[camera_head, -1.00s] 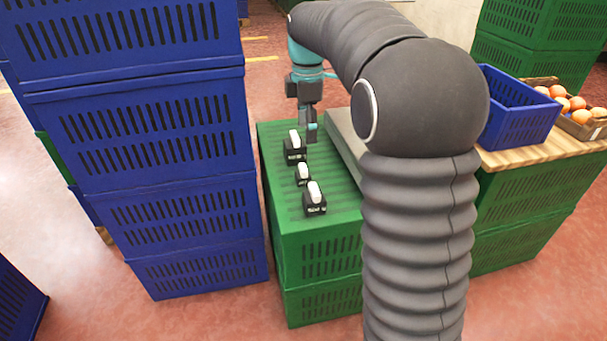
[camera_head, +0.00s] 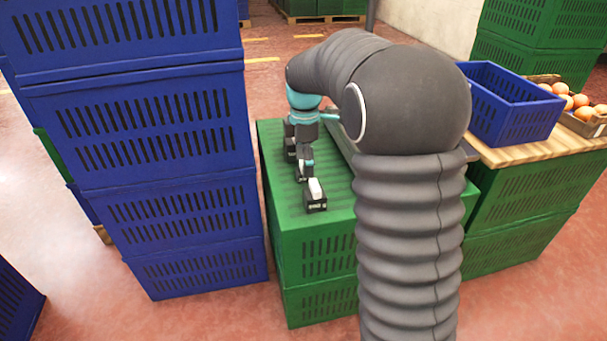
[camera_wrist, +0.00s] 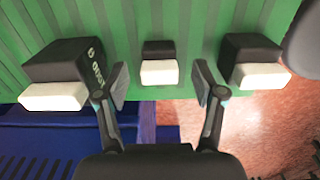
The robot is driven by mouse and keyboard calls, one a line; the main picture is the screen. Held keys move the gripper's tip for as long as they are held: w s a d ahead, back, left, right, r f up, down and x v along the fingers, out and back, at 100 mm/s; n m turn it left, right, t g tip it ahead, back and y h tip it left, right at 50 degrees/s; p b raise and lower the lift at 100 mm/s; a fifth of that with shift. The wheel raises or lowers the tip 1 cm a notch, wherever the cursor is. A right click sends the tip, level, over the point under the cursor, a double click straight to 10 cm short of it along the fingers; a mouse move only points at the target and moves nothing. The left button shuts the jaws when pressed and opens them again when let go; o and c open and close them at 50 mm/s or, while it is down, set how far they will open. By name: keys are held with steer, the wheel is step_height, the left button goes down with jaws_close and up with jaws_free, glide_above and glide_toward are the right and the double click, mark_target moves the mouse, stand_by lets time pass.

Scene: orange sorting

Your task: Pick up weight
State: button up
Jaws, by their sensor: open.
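Three black weights with white tops stand in a row on a green crate (camera_head: 338,195). In the head view the nearest weight (camera_head: 316,198) shows clearly. The middle one is mostly hidden by my gripper (camera_head: 304,170), and the far one (camera_head: 289,152) is partly hidden by my arm. In the wrist view my gripper (camera_wrist: 161,84) is open and empty. The small middle weight (camera_wrist: 158,62) lies ahead between the two spread fingers. The largest weight (camera_wrist: 60,75), with white lettering, is left of the fingers, and a medium one (camera_wrist: 253,61) is to the right.
A tall stack of blue crates (camera_head: 150,130) stands close left of the green crate. At right, a blue crate (camera_head: 515,110) and a box of oranges (camera_head: 585,112) sit on a wooden top (camera_head: 530,150).

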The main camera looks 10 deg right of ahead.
step_height(320, 180, down, 3)
steer(key=shift+a+r, duration=0.1)
jaws_close()
stand_by(0.3)
